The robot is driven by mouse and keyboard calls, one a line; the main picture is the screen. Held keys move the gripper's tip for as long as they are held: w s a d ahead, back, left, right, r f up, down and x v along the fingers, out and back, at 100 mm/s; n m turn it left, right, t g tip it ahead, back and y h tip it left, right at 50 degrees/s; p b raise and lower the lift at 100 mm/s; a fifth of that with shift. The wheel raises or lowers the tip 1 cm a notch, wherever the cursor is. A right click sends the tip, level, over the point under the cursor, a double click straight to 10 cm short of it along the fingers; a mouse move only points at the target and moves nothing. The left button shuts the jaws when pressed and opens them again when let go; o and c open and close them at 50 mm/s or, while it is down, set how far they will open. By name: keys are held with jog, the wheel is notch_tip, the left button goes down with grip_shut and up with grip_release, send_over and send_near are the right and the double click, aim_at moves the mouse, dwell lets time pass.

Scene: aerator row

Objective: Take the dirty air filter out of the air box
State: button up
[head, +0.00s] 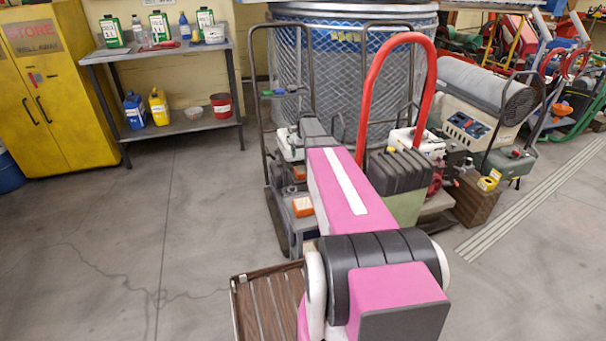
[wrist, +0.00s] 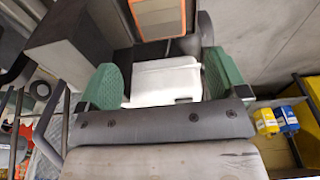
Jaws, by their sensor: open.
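My gripper (wrist: 162,84) is open in the wrist view, its two green-padded fingers apart on either side of a white block (wrist: 165,76). In the head view my arm hides most of this spot and the fingertips cannot be made out.
A red hooped handle (head: 421,92) and a dark ribbed block (head: 398,171) stand close right of my arm. A large mesh-sided drum (head: 345,70) is behind. A shelf (head: 190,131) with bottles and a yellow cabinet (head: 50,90) stand left. The floor at left is clear.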

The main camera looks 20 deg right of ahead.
send_over(303, 169)
notch_tip(303, 169, down, 6)
jog(key=shift+s+f, duration=0.1)
jog(key=shift+s, duration=0.05)
jog(key=shift+w+f, duration=0.2)
jog(key=shift+f, duration=2.65)
jog(key=c, duration=0.7)
